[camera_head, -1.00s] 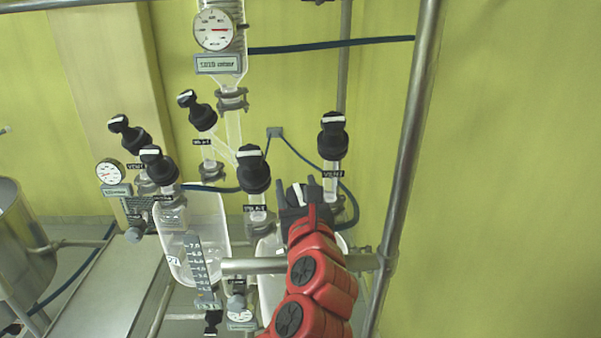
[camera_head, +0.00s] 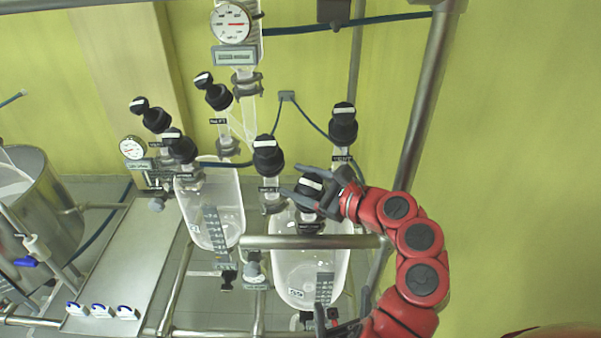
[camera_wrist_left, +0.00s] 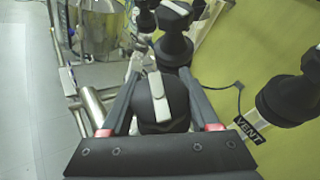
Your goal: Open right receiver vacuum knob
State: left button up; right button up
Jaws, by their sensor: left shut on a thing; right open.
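A black knob with a white bar (camera_head: 312,182) stands on top of the right glass receiver (camera_head: 290,265). My left gripper (camera_head: 309,177) is shut on this knob, its fingers on either side. The left wrist view shows the knob (camera_wrist_left: 161,100) between the two fingers of my left gripper (camera_wrist_left: 160,82), its white bar running nearly along the fingers. The small label under the knob is too blurred to read. My right gripper (camera_head: 338,322) is open and empty at the bottom of the head view, below the receiver and partly cut off.
Other black knobs stand close by, one to the left (camera_head: 267,155) and one behind right (camera_head: 343,125); the wrist view shows a knob labelled VENT (camera_wrist_left: 290,98). A horizontal metal bar (camera_head: 312,242) crosses in front of the receiver. A metal post (camera_head: 420,110) rises at right.

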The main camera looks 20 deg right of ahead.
pick_arm(q)
jog(key=shift+s+a+n+g+y, duration=0.15)
jog(key=shift+n+g+y, duration=0.35)
jog(key=shift+n+g, duration=0.3)
jog(key=shift+f, duration=0.1)
jog(key=o, duration=1.4)
